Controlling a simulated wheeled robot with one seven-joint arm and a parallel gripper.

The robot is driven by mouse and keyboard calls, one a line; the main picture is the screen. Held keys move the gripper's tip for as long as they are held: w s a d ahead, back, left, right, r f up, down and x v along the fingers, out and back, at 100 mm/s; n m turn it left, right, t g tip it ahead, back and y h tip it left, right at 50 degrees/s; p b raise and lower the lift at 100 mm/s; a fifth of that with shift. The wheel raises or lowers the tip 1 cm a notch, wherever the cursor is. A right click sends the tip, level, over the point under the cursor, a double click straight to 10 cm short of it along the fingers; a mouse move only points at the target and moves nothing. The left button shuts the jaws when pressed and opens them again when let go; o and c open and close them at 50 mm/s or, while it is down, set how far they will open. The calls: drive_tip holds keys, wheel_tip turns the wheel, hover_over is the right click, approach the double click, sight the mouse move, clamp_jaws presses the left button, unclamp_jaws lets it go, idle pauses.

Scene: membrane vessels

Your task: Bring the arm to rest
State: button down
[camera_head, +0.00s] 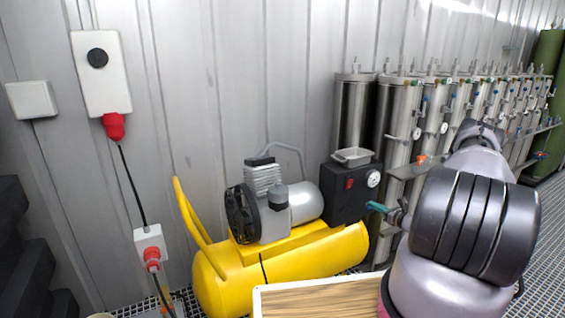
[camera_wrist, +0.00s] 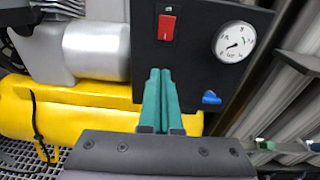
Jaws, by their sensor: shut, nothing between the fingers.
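My gripper (camera_wrist: 159,78) shows in the wrist view with its two teal fingers pressed together and nothing between them. In the head view the gripper (camera_head: 375,206) is small, to the right of the compressor's black control box (camera_head: 345,195), with most of the wrist hidden behind my arm. In the wrist view the fingers overlap the lower left part of the control box (camera_wrist: 200,20), below its red switch (camera_wrist: 167,27). I cannot tell whether they touch it. My arm is bent and fills the lower right of the head view.
A yellow compressor (camera_head: 285,270) stands by the corrugated wall. Steel membrane vessels (camera_head: 403,130) line the wall at right. A wooden-topped surface with a pale rim (camera_head: 320,295) is in front. A gauge (camera_wrist: 234,42) and blue knob (camera_wrist: 211,98) sit close to the fingers.

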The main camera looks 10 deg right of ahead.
drive_tip(key=w+a+r+n+g+y, duration=0.2)
drive_tip(key=a+r+n+g+y, duration=0.25)
drive_tip(key=r, duration=0.75)
drive_tip(key=s+a+r+n+g, duration=0.2)
drive_tip(key=s+a+r+n, duration=0.15)
drive_tip(key=a+r, duration=0.35)
drive_tip(key=s+a+r+n+g, duration=0.2)
drive_tip(key=a+r+n, duration=0.3)
drive_tip(key=r, duration=0.5)
drive_tip(key=s+a+r+n+g, duration=0.2)
drive_tip(key=s+a+r+n, duration=0.15)
drive_tip(key=a+r, duration=0.35)
drive_tip(key=s+a+r+n+g+h, duration=0.1)
drive_tip(key=s+a+r+n+h, duration=0.15)
drive_tip(key=s+r, duration=0.4)
drive_tip(key=s+a+r+n+g+h, duration=0.1)
drive_tip(key=s+a+r+n+h, duration=0.15)
drive_tip(key=s+r, duration=0.35)
drive_tip(key=s+d+r+n+t+h, duration=0.1)
drive_tip(key=s+r+n+t+h, duration=0.1)
drive_tip(key=s, duration=0.7)
drive_tip(key=s+r+n+t+h, duration=0.1)
drive_tip(key=s+r+n+t, duration=0.1)
drive_tip(key=s, duration=0.8)
drive_tip(key=shift+d+r+n+h, duration=0.35)
drive_tip(key=shift+r+n, duration=0.25)
drive_tip(key=shift+n, duration=0.25)
